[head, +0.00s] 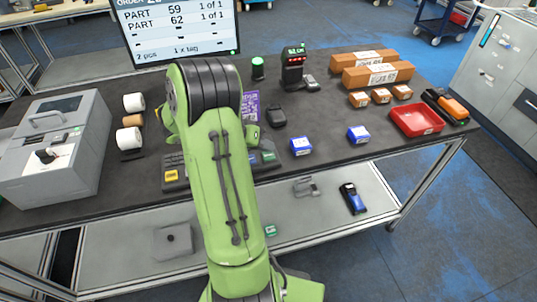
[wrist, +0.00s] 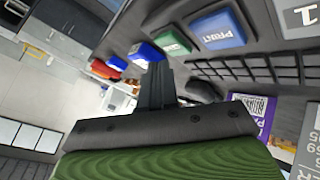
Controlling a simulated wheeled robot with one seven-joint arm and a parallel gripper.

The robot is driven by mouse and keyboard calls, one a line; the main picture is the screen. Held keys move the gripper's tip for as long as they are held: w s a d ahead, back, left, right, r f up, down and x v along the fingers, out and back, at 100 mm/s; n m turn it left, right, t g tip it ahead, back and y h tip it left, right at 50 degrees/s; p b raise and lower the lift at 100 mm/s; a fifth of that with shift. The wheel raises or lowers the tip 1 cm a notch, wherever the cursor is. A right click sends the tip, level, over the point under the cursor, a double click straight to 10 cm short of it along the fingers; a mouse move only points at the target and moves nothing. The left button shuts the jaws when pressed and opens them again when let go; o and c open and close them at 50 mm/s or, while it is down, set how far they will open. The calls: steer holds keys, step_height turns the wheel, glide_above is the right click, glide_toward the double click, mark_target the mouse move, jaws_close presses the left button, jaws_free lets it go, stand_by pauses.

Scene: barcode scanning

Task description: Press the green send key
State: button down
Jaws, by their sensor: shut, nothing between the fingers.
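The green send key (wrist: 172,42) shows in the wrist view, above and slightly right of my fingertips, beside the blue PRINT key (wrist: 217,30). In the head view the green key (head: 268,156) is small at the right end of the dark keyboard (head: 175,186), just right of my arm. My gripper (wrist: 157,70) is shut and empty, its fingers pointing up in the wrist picture toward the keyboard's edge. The fingertips appear apart from the green key; the exact gap cannot be told. In the head view my arm hides the gripper and the middle of the keyboard.
Two blue-and-white boxes (head: 301,146) lie right of the keyboard.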

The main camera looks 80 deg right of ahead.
mark_target(265, 156)
steer(key=shift+f, duration=0.1)
steer(key=shift+f+b, duration=0.35)
steer(key=shift+b, duration=0.15)
steer(key=shift+f+b, duration=0.45)
stand_by(0.5)
steer(key=shift+r, duration=0.1)
steer(key=shift+r+p, duration=0.65)
steer(key=shift+r, duration=0.15)
step_height(265, 156, up, 5)
steer(key=p, duration=0.4)
steer(key=shift+r, duration=0.1)
stand_by(0.6)
